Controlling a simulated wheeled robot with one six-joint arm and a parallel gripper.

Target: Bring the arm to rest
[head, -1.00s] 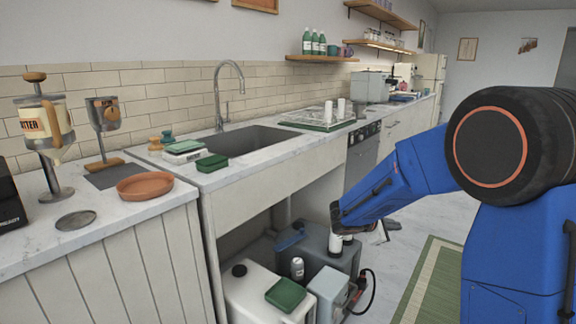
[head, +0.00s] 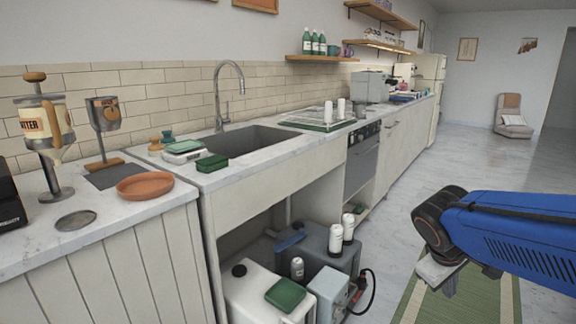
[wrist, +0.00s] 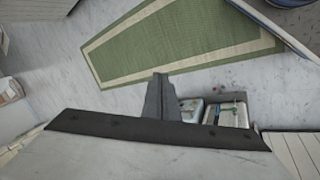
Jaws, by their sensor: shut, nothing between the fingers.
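My gripper (head: 447,279) is at the lower right of the head view, over the floor and the green mat, at the end of my blue arm. Its fingers are together with nothing between them. In the wrist view the closed fingers (wrist: 160,100) point out over the floor toward the mat. The gripper is apart from the counter and from the things under the sink.
The green mat (head: 487,310) lies on the floor below the arm. Under the sink (head: 245,140) stand a white jug (head: 250,295), grey containers (head: 325,255) and white bottles (head: 335,240). A chair (head: 513,120) stands far back. The aisle floor (head: 440,170) is clear.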

